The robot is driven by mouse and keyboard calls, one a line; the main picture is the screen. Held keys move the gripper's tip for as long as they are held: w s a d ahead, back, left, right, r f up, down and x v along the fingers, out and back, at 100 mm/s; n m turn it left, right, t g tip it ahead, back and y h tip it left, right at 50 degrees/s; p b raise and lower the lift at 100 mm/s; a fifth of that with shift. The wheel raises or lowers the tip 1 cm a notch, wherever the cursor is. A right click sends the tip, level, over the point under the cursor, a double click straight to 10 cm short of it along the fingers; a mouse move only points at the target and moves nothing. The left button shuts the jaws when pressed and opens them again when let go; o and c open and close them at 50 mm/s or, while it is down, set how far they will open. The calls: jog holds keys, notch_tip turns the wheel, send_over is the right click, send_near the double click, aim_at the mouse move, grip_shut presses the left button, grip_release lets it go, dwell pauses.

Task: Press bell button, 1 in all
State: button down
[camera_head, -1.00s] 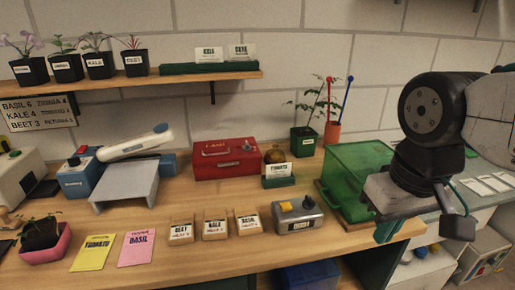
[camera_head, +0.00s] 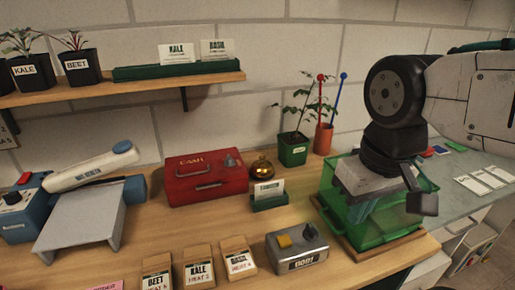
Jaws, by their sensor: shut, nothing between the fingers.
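A round brass bell (camera_head: 262,168) with a small knob on top stands on the wooden bench, behind a small green card holder (camera_head: 270,196) and right of the red cash box (camera_head: 205,178).
A potted plant (camera_head: 293,149) and an orange cup (camera_head: 323,138) with red and blue sticks stand behind. Several seed packets (camera_head: 199,272) line the front left of the grey box. A blue and grey device (camera_head: 85,215) is at left.

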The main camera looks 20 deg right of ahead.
jog(key=shift+w+a, duration=0.15)
jog(key=shift+w, duration=0.1)
jog(key=m+t+y, duration=0.2)
jog(key=t+y, duration=0.3)
jog(key=t, duration=0.1)
send_over(262, 157)
jog(key=shift+s+d+r, duration=0.1)
jog(key=shift+s+d, duration=0.2)
jog(key=shift+d, duration=0.15)
jog(key=shift+f, duration=4.4)
jog(key=shift+f, duration=0.1)
